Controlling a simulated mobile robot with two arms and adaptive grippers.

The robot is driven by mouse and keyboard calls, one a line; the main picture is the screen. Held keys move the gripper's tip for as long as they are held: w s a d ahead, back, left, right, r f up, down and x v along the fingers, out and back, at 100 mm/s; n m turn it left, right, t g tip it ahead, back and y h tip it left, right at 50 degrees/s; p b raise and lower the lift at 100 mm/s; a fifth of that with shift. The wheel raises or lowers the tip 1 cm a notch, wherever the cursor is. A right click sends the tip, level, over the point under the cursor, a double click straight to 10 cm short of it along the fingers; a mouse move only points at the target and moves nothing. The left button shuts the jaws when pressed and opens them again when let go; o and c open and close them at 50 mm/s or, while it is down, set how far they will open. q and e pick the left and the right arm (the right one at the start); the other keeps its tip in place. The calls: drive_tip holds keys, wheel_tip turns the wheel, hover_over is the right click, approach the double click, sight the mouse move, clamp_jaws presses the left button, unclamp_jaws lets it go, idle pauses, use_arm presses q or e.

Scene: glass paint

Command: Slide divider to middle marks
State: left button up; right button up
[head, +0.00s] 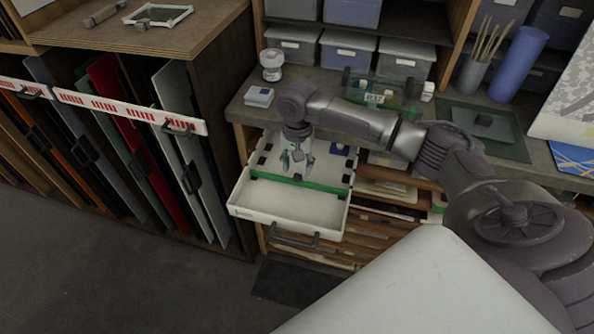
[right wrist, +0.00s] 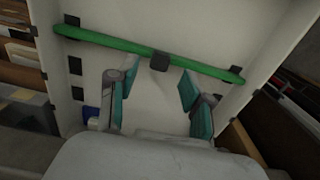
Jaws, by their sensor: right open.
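The white drawer (head: 238,207) is pulled out below the counter. A green divider (head: 325,187) spans it from side to side; in the right wrist view the divider (right wrist: 205,68) has a black knob (right wrist: 159,61) at its middle. Several dark marks run along the drawer's side wall (right wrist: 75,66) and more dark patches show on its floor. My right gripper (head: 294,163) points down into the drawer, at or just behind the divider. In the right wrist view its two teal-padded fingers (right wrist: 157,84) are open, apart and empty, with the knob beyond them. My left gripper is out of view.
The counter (head: 240,110) above the drawer carries a jar (head: 272,64), a small white stack (head: 259,97) and several grey bins (head: 342,54). Panels stand in a rack at left behind red-and-white rails (head: 125,110). The floor in front is clear except for a dark mat (head: 295,284).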

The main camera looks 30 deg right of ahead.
sight(298, 176)
wheel_tip(298, 176, down, 2)
drive_tip(key=shift+s+f, duration=0.1)
drive_tip(key=shift+f, duration=0.55)
drive_tip(key=c, duration=0.8)
clamp_jaws()
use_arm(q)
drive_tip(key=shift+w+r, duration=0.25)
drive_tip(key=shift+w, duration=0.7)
